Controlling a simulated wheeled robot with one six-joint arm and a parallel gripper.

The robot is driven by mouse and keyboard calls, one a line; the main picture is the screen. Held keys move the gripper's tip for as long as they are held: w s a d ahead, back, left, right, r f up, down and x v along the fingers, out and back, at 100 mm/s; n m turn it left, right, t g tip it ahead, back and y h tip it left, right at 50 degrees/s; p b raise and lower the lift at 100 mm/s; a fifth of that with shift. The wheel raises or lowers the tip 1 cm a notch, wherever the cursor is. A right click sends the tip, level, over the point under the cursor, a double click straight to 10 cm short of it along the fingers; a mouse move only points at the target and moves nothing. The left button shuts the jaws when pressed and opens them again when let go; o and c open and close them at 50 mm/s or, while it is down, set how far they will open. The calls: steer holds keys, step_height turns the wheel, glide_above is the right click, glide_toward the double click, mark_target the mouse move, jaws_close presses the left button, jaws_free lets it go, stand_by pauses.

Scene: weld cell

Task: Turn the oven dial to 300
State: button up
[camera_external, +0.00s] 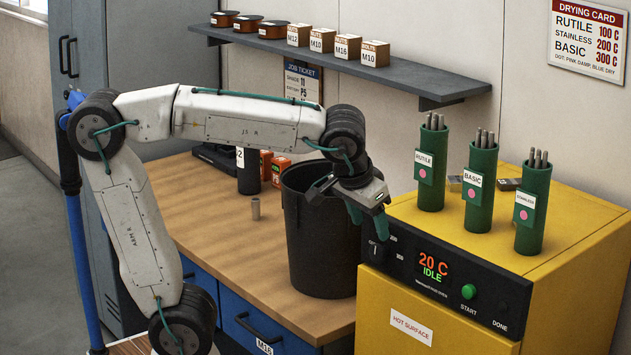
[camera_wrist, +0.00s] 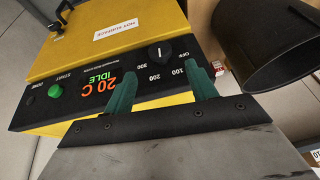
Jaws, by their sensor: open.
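The yellow oven (camera_external: 560,250) stands at the right with a black front panel. Its black dial (camera_external: 377,251) is at the panel's left end; in the wrist view the dial (camera_wrist: 160,53) appears upside down, with OFF, 100, 200 and 300 marks around it. A white line shows on the dial, but I cannot tell for sure which mark it points at. The display (camera_external: 433,264) reads 20 C, IDLE. My gripper (camera_external: 368,218) is open and empty, just above and in front of the dial. In the wrist view its green fingers (camera_wrist: 160,72) appear on either side of the dial, apparently apart from it.
A black bin (camera_external: 310,240) stands on the wooden bench beside the oven, close to my gripper. Green rod holders (camera_external: 479,190) stand on the oven top. A green START button (camera_external: 468,291) is on the panel. The drying card (camera_external: 588,40) lists BASIC 300 C.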

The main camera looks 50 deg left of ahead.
mark_target(376, 247)
steer(key=x, duration=0.7)
steer(key=shift+f, duration=0.15)
steer(key=c, duration=1)
